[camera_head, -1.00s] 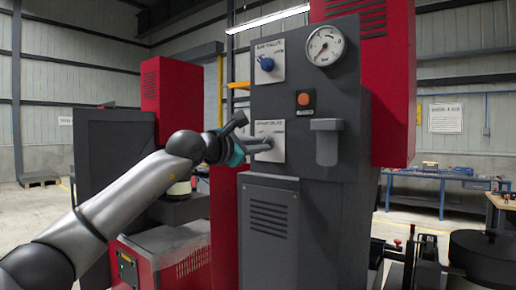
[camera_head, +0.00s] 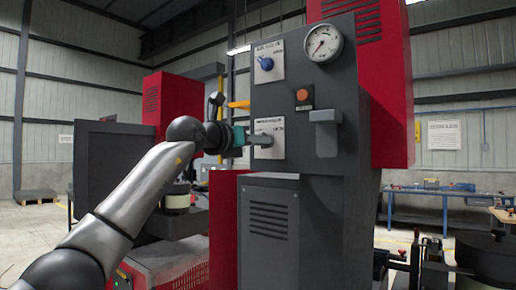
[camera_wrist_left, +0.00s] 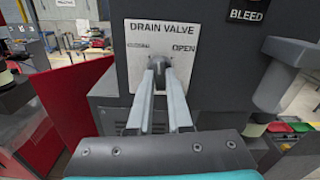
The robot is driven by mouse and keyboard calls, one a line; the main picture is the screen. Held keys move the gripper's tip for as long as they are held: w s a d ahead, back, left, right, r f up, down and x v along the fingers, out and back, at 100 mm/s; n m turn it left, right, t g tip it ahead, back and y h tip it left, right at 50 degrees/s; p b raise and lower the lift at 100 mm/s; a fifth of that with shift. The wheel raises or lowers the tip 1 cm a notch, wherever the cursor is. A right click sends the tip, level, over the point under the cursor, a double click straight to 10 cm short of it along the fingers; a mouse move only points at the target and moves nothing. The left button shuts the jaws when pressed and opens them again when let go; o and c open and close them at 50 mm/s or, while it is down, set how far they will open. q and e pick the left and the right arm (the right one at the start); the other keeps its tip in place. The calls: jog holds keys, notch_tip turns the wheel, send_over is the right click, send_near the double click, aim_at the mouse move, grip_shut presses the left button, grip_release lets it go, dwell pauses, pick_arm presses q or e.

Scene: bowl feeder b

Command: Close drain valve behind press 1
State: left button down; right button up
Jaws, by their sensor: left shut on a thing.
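The drain valve's white plate (camera_wrist_left: 187,35), labelled DRAIN VALVE with OPEN on its right, is on the dark press panel. It also shows in the head view (camera_head: 277,125). The valve's grey handle (camera_wrist_left: 158,63) is between the fingers of my left gripper (camera_wrist_left: 162,72), which is shut on it. In the head view my left gripper (camera_head: 250,139) reaches the plate from the left. The word on the plate's left side is too blurred to read surely. The fingers hide much of the handle, so I cannot tell its exact angle. My right gripper is not in view.
Above the plate are a blue knob (camera_head: 266,63) on another white plate, an orange button (camera_head: 303,95) and a round gauge (camera_head: 323,42). A grey box (camera_head: 326,133) juts out right of the drain valve. A red panel (camera_wrist_left: 72,108) stands left of the gripper.

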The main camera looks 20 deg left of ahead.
pick_arm(q)
jog(key=shift+n+b, duration=1.05)
jog(key=shift+n, duration=2.55)
jog(key=c, duration=0.8)
grip_release()
jog(key=shift+c, duration=0.2)
jog(key=b+v, duration=0.5)
jog(key=v, duration=1)
jog(key=shift+s, duration=0.15)
